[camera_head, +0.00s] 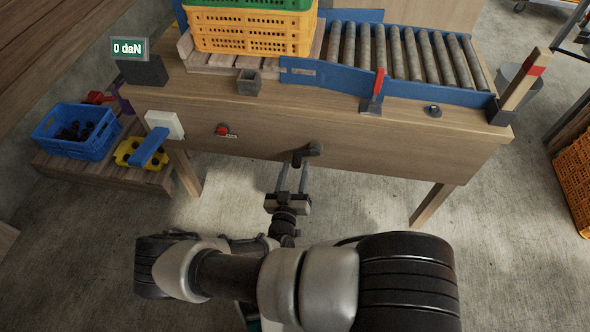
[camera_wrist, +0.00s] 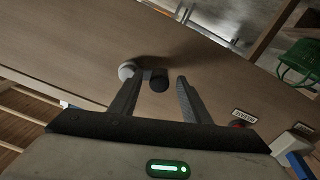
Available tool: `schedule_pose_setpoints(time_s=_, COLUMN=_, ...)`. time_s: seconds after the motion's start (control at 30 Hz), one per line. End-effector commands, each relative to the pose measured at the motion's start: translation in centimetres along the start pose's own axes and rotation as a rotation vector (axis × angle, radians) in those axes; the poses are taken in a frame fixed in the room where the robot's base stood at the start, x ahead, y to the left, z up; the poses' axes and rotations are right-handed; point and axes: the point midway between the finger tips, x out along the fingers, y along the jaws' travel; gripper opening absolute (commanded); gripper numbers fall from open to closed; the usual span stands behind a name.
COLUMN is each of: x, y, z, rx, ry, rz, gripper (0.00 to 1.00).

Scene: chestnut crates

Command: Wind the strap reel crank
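The strap reel crank (camera_head: 312,150) is a small dark handle on the front board of the wooden bench. In the wrist view it shows as a pale round hub (camera_wrist: 127,71) with a short dark grip (camera_wrist: 158,82) beside it. My gripper (camera_head: 293,167) is just in front of the crank, its fingers pointing at the board. In the wrist view my gripper (camera_wrist: 160,76) is open, with the dark grip seen between the fingertips and a gap on each side. I cannot tell how deep the grip lies between the fingers.
The display (camera_head: 129,48) reads 0 daN. A red knob (camera_head: 223,129) is on the board left of the crank. A red-handled lever (camera_head: 377,85), a roller conveyor (camera_head: 400,55) and a yellow crate (camera_head: 250,40) are on the bench. A blue crate (camera_head: 100,148) sits at left.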

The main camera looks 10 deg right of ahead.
Motion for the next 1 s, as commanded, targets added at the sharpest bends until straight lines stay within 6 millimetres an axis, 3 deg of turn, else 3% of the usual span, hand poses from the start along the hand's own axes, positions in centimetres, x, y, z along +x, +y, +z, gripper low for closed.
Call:
schedule_pose_setpoints(time_s=0.17, x=0.0, y=0.3, z=-0.8, rx=-0.001, ry=0.001, rz=0.001, gripper=0.43)
schedule_pose_setpoints(time_s=0.6, x=0.0, y=2.3, z=-8.3, rx=0.000, ry=0.000, rz=0.000, gripper=0.43)
schedule_pose_setpoints(time_s=0.77, x=0.0, y=2.7, z=-9.5, rx=0.001, ry=0.000, rz=0.000, gripper=0.43)
schedule_pose_setpoints(time_s=1.0, x=0.1, y=2.8, z=-9.6, rx=0.000, ry=0.000, rz=0.000, gripper=0.43)
